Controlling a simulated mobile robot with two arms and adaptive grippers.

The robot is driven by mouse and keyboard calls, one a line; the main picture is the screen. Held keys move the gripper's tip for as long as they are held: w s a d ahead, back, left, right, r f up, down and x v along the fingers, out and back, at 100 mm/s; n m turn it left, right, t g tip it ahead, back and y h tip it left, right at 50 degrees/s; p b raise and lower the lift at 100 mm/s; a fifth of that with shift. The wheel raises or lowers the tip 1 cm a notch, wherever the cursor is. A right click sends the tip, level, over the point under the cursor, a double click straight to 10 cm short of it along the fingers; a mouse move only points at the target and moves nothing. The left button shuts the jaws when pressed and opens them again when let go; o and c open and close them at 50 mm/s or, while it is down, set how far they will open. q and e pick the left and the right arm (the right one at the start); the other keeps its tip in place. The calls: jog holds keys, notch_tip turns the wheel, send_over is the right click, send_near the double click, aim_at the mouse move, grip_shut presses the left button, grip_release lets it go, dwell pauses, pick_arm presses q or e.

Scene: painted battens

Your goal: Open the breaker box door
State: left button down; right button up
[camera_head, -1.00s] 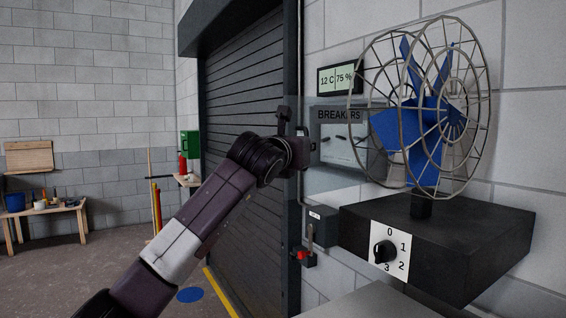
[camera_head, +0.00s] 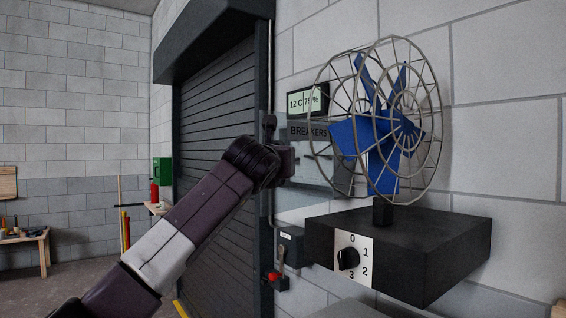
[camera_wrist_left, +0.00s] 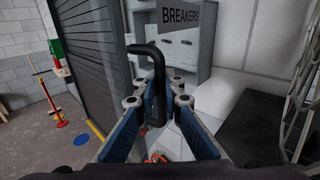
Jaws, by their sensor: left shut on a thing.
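The grey breaker box (camera_head: 318,145), labelled BREAKERS, is on the wall, partly hidden behind my left arm and the fan. In the left wrist view the breaker box (camera_wrist_left: 195,50) is at the top, with small dark switches showing. My left gripper (camera_head: 288,162) is in front of it, its fingertips hard to make out in the head view. In the left wrist view a bent black handle (camera_wrist_left: 158,70) stands between its blue-padded fingers, which are shut on it. I cannot tell how far the door stands from the box. My right gripper is out of view.
A blue-bladed fan (camera_head: 382,125) in a wire cage stands close on the right, on a black box with a dial (camera_head: 348,258). A lever switch (camera_head: 285,250) is on the wall below. A dark roller shutter (camera_head: 222,150) is left of the box.

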pick_arm(q)
jog(key=c, duration=2.4)
grip_release()
jog(key=shift+a+f, duration=0.1)
jog(key=shift+f, duration=0.1)
jog(key=shift+o, duration=0.3)
jog(key=shift+s+a+r, duration=0.1)
jog(key=shift+a+r, duration=0.05)
jog(key=shift+a, duration=0.05)
jog(key=v, duration=1.2)
